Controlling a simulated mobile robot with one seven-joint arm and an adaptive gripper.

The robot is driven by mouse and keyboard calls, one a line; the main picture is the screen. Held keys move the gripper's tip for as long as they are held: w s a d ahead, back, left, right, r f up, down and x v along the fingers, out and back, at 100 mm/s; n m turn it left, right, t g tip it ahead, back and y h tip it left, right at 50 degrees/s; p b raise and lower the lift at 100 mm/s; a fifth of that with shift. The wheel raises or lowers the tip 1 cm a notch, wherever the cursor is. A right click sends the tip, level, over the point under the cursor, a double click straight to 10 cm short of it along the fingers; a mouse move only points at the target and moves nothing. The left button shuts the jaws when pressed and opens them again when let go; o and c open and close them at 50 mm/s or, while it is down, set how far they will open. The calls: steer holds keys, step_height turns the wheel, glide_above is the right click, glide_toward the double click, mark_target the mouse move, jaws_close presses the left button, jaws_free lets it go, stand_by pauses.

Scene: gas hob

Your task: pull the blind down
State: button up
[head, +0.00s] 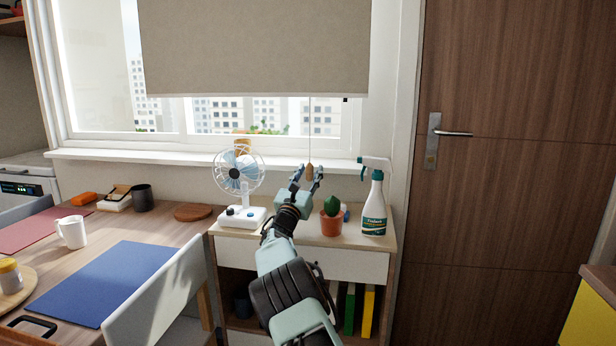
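The wooden pull appears between or just behind the fingertips. I cannot tell whether the fingers touch it.
A white fan (239,178), a potted cactus (331,216) and a spray bottle (374,203) stand on the low cabinet (355,241) around my arm. A table (165,213) and white chair (155,295) are at left. A wooden door (520,180) is at right.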

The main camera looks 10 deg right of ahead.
steer(key=shift+s, duration=0.1)
steer(key=v, duration=1.1)
steer(key=shift+s+a+f, duration=0.2)
steer(key=shift+s, duration=0.1)
steer(key=shift+r+p, duration=0.1)
steer(key=shift+p, duration=0.2)
